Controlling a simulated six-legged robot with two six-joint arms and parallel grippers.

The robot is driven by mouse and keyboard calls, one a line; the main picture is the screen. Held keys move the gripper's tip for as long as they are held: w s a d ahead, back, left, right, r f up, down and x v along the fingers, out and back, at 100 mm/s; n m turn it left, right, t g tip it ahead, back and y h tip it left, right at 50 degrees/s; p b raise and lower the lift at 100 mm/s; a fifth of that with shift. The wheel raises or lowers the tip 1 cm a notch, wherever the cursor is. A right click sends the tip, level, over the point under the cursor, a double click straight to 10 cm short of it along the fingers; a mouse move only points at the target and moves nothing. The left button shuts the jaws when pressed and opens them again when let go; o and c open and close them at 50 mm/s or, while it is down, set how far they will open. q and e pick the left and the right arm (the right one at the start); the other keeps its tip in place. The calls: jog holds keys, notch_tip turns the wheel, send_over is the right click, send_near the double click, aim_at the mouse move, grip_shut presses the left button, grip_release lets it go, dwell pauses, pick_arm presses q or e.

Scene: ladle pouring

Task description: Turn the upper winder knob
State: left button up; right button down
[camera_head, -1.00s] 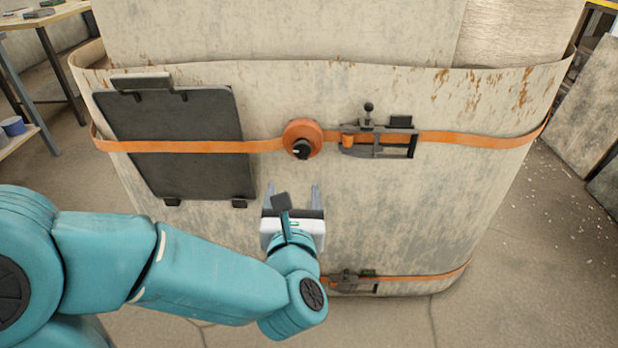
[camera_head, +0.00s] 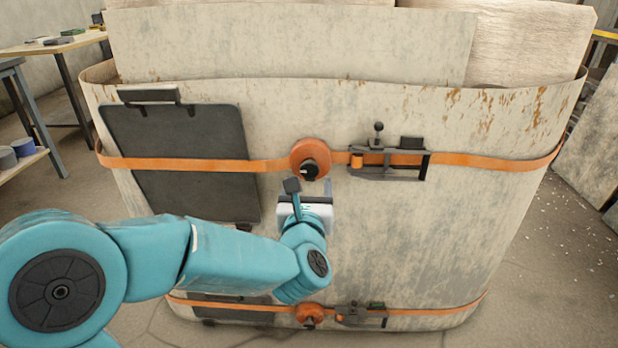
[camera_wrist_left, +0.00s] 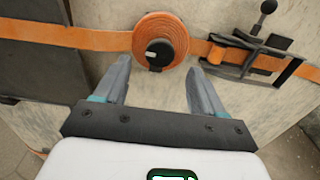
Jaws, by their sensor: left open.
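The upper winder is an orange disc of wound strap (camera_head: 310,150) with a black knob (camera_head: 310,171) at its centre, on the front of a big pale bin. In the left wrist view the knob (camera_wrist_left: 158,54) shows between and beyond my finger tips. My left gripper (camera_head: 313,188) is open, just below the winder in the head view, and its fingers point toward it. In the left wrist view the open jaws (camera_wrist_left: 158,75) hold nothing, and the knob looks clear of both fingers. My right gripper is not in view.
A buckle with a lever (camera_head: 388,161) sits right of the winder. A lower winder (camera_head: 309,314) and buckle (camera_head: 362,314) lie below. A workbench (camera_head: 62,45) stands behind left.

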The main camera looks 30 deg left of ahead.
aim_at(309, 172)
pick_arm(q)
jog(key=shift+x, duration=2.3)
jog(key=c, duration=1.1)
jog(key=shift+o, duration=0.2)
